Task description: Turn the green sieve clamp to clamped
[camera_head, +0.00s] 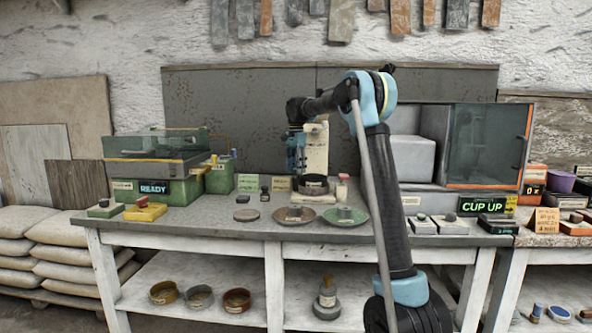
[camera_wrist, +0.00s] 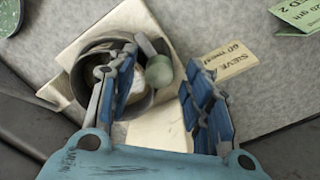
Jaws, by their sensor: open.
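The green sieve clamp appears in the wrist view as a pale green rounded knob (camera_wrist: 158,71) at the rim of a dark round sieve (camera_wrist: 88,55) on a cream base. A card reading SIEVE (camera_wrist: 229,60) lies beside it. My gripper (camera_wrist: 160,64) is open, with its blue-padded fingers on either side of the knob. The left finger overlaps the sieve in the picture; the right finger is apart from the knob. I cannot tell whether the left finger touches. In the head view my gripper (camera_head: 297,155) hangs above the sieve (camera_head: 313,186); the knob cannot be made out there.
A cream stand (camera_head: 315,150) rises behind the sieve. Two dishes, brown (camera_head: 279,219) and green (camera_head: 330,221), lie in front. A green READY machine (camera_head: 180,190) stands left, a glass-doored CUP UP machine (camera_head: 487,145) right. Bare tabletop (camera_head: 200,225) shows at front left.

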